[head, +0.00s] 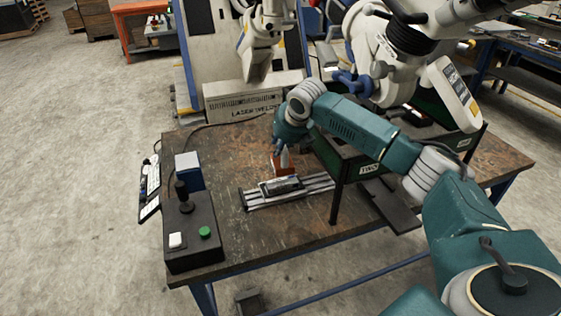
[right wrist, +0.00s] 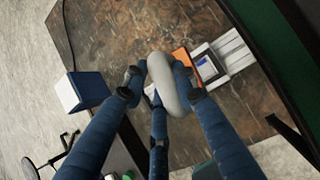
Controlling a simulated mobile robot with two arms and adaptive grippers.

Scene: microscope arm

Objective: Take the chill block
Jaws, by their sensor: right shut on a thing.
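The chill block, an orange-brown piece (head: 284,168), stands at the far end of the metal rails on the worktable. My right gripper (head: 281,148) comes down over it from above. In the right wrist view, the gripper's blue fingers (right wrist: 160,85) close around a pale grey rounded piece (right wrist: 172,88), which looks like the chill block's handle. Part of the orange block shows behind it. The fingers hide much of the block. Whether it touches the table is unclear. My left gripper is not in view.
A grey rail fixture (head: 290,196) bears a small framed plate (head: 281,186). A black control box (head: 190,236) with a joystick and a blue-white box (head: 189,171) stand at the left. A dark green stand (head: 355,165) is close on the right. The table's front middle is clear.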

